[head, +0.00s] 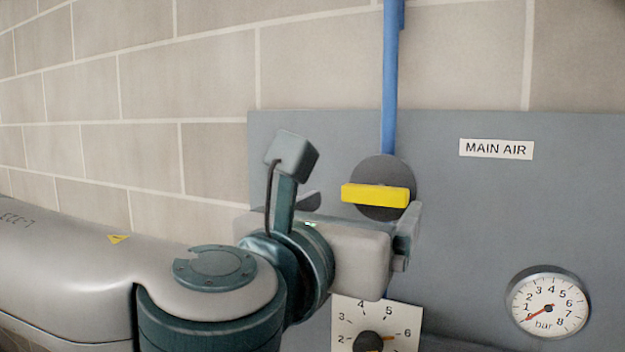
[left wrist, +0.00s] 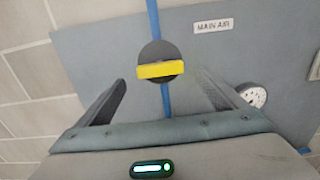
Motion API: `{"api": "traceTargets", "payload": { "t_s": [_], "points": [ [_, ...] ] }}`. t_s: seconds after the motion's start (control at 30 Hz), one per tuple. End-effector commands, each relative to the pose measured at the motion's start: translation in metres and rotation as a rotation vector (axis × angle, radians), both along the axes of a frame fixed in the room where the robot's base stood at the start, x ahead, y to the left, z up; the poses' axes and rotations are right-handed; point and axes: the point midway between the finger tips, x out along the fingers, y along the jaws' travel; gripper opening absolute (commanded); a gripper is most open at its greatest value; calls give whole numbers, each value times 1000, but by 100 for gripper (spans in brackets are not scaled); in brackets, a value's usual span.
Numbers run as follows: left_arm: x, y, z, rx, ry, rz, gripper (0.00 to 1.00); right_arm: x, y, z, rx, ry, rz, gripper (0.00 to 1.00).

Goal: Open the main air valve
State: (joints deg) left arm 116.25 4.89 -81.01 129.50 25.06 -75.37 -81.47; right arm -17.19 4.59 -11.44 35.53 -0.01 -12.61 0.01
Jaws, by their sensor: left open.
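The main air valve has a yellow bar handle (head: 375,195) on a round dark disc (head: 383,166), in line with a vertical blue pipe (head: 390,80). The handle lies about level, across the pipe. The "MAIN AIR" label (head: 496,149) is to its upper right. My left gripper (head: 361,207) is open and empty, in front of and just below the handle in the head view. In the left wrist view the handle (left wrist: 160,70) shows whole, between and beyond the two fingers (left wrist: 162,84), with no contact visible. My right gripper is not in view.
A grey panel (head: 460,220) on a block wall (head: 150,90) carries everything. A pressure gauge (head: 548,306) at lower right has its needle at the low end. A numbered dial knob (head: 369,341) is below my gripper, partly hidden. Panel space right of the valve is clear.

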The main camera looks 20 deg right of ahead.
Motion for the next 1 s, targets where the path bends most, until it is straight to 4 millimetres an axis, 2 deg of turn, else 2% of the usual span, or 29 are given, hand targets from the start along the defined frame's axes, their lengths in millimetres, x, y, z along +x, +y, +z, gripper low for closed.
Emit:
{"api": "traceTargets", "payload": {
  "t_s": [0.03,0.1,0.4,0.6,0.9,0.93,1.0],
  "points": [
    [6,-8,4,1,3,-1,91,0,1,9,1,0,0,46],
    [15,-17,3,1,3,1,91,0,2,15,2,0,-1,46],
    [43,-51,3,-1,2,0,91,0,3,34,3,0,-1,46],
    [51,-61,1,0,1,-2,91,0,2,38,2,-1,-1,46],
    [52,-62,0,0,0,-1,91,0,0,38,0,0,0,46],
    [52,-62,0,0,0,-1,88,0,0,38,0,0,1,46],
    [52,-62,0,0,0,-1,72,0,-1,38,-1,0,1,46]
  ]
}}
